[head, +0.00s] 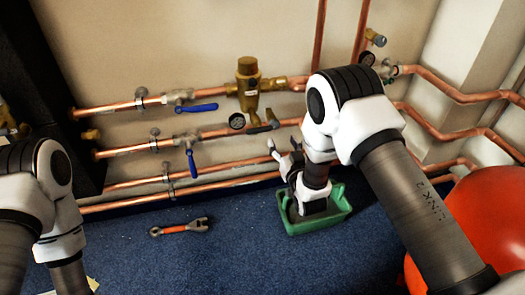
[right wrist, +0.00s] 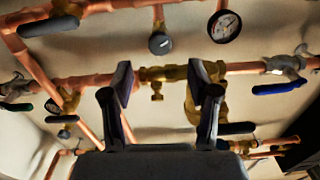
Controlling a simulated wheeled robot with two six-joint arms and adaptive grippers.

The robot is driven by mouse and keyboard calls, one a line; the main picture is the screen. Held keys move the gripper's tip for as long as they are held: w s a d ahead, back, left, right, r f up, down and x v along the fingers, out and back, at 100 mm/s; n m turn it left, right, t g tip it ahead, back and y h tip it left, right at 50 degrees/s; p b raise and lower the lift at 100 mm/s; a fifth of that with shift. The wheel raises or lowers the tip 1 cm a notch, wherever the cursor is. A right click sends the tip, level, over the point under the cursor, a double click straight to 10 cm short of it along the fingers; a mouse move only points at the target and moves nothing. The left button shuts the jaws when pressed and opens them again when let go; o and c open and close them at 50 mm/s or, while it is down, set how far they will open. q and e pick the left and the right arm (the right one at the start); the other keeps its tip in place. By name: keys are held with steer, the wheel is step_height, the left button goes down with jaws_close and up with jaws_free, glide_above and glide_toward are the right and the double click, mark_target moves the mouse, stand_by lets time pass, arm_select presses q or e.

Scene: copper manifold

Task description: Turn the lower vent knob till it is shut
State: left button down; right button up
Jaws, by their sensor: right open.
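A round dark grey knob (right wrist: 160,45) with a short pale mark sits on the end of a copper stub in the right wrist view. I take it for a vent knob, but cannot tell whether it is the lower one. My right gripper (right wrist: 162,92) is open, with nothing between its fingers. The knob appears above and between its fingertips, apart from them. In the head view the right gripper (head: 283,152) hangs in front of the lower pipes, and my right arm hides part of the manifold. My left arm shows at the left, with its gripper out of view.
A pressure gauge (right wrist: 224,26) is beside the knob. Blue lever handles (head: 197,108) stick out from the pipes. A green bin (head: 335,212) stands below the right gripper. An orange-handled wrench (head: 180,227) lies on the blue floor. A large red vessel (head: 480,220) stands at the right.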

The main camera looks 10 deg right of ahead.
mark_target(275, 126)
steer(key=w+b, duration=0.2)
steer(key=w, duration=0.4)
steer(key=shift+w+a+b, duration=0.1)
steer(key=shift+w+b, duration=0.25)
steer(key=shift+b, duration=0.05)
steer(key=shift+w+r, duration=0.1)
steer(key=shift+w, duration=0.4)
steer(key=shift+c, duration=0.4)
jaws_close()
